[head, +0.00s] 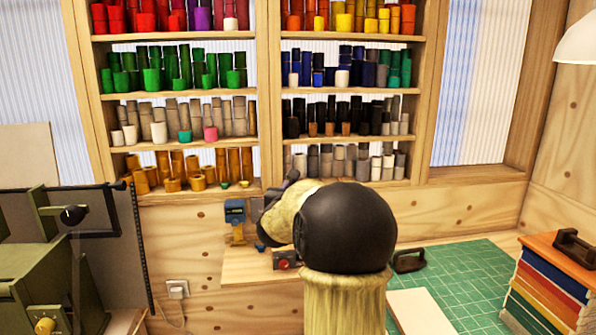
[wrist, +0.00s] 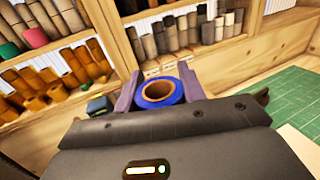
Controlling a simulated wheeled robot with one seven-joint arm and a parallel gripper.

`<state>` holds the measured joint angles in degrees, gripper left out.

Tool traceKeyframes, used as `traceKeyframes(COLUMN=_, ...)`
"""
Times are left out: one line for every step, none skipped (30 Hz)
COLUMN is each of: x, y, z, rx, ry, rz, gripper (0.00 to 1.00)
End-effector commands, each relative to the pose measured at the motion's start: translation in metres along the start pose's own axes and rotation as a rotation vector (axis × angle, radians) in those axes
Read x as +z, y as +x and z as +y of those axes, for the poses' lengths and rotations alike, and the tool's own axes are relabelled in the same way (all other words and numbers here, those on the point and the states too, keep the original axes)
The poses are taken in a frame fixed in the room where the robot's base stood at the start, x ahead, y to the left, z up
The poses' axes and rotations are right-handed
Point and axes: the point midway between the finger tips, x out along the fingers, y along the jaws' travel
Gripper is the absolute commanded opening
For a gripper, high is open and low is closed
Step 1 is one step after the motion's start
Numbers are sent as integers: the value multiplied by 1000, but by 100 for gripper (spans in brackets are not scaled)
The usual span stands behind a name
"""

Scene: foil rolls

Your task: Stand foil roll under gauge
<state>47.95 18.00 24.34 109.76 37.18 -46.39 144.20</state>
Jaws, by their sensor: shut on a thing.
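A blue foil roll (wrist: 173,98) with a brown cardboard core shows end-on in the wrist view. My gripper (wrist: 158,84) is shut on it, with one purple-grey finger on each side. In the head view my own arm hides most of the gripper (head: 268,218) and the roll. A small blue-and-yellow device (head: 235,218) stands left of my gripper, against the wooden wall; it also shows in the wrist view (wrist: 98,105). I cannot tell whether it is the gauge. A red-and-grey device (head: 286,260) sits on the bench below my arm.
Shelves (head: 268,90) of coloured rolls fill the back wall. An olive machine (head: 40,275) stands at left. Part of the mat is clear.

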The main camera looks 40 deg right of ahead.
Motion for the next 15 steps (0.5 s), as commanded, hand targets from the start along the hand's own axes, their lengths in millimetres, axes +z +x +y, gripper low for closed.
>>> traceKeyframes(x=-18, y=5, z=3, rx=9, ry=-1, rz=8, gripper=16)
traceKeyframes(x=-26, y=8, z=5, rx=15, ry=0, rz=9, gripper=16)
traceKeyframes(x=-40, y=11, z=8, rx=26, ry=0, rz=11, gripper=16)
traceKeyframes(x=-50, y=13, z=12, rx=37, ry=0, rz=11, gripper=16)
traceKeyframes(x=-61, y=14, z=15, rx=48, ry=1, rz=10, gripper=16)
traceKeyframes(x=-76, y=17, z=19, rx=64, ry=1, rz=11, gripper=16)
traceKeyframes(x=-87, y=19, z=22, rx=76, ry=2, rz=11, gripper=16)
traceKeyframes(x=-98, y=20, z=26, rx=89, ry=2, rz=11, gripper=16)
traceKeyframes(x=-113, y=21, z=30, rx=108, ry=2, rz=11, gripper=16)
traceKeyframes(x=-124, y=21, z=34, rx=121, ry=3, rz=11, gripper=16)
traceKeyframes(x=-134, y=22, z=37, rx=136, ry=4, rz=11, gripper=16)
traceKeyframes(x=-148, y=22, z=41, rx=155, ry=4, rz=11, gripper=16)
traceKeyframes(x=-159, y=21, z=45, rx=170, ry=5, rz=10, gripper=16)
traceKeyframes(x=-169, y=21, z=49, rx=186, ry=5, rz=10, gripper=16)
traceKeyframes(x=-183, y=19, z=54, rx=206, ry=5, rz=11, gripper=16)
